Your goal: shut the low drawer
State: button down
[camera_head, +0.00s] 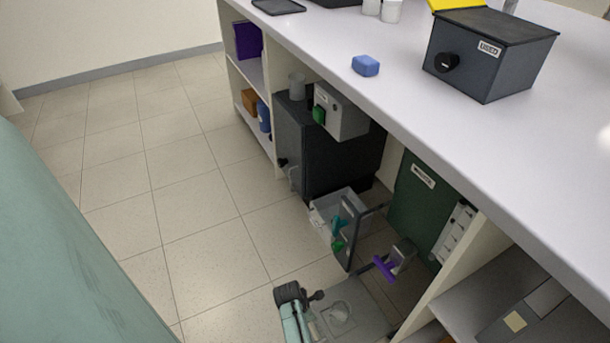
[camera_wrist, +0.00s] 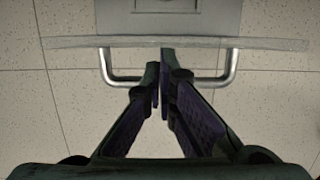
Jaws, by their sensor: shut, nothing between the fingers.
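The low drawer (camera_head: 362,300) is a pale grey tray pulled out near the floor at the bottom of the head view. A round shape lies on it. In the wrist view, its front edge is a translucent strip (camera_wrist: 265,43) with a silver bar handle (camera_wrist: 234,68) on the near side; a grey part (camera_wrist: 205,14) lies behind. My gripper (camera_head: 316,296) is at the drawer's left, front side in the head view. In the wrist view, my gripper (camera_wrist: 161,72) has its dark, purple-padded fingers together, overlapping the handle area. I cannot tell whether they touch the front.
A grey bin (camera_head: 322,222) with teal pieces stands beyond the drawer, beside a dark upright panel. A purple-handled part (camera_head: 384,268) is right of it. The dark cabinet (camera_head: 320,160) and green panel (camera_head: 412,200) sit under the white bench (camera_head: 400,95). Tiled floor at left is clear.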

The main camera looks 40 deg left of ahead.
jog(key=w+d+b, duration=0.1)
jog(key=w+d, duration=0.3)
jog(key=w, duration=0.6)
jog(key=w+d+b, duration=0.1)
jog(key=w+d, duration=0.3)
jog(key=w, duration=0.6)
jog(key=shift+d+r, duration=0.1)
jog(key=s+a+r+p, duration=0.2)
jog(key=s+r, duration=0.4)
jog(key=r, duration=0.3)
jog(key=shift+s+a+r+p, duration=0.15)
jog(key=shift+a+r+p, duration=0.1)
jog(key=shift+p, duration=0.4)
jog(key=shift+a, duration=0.1)
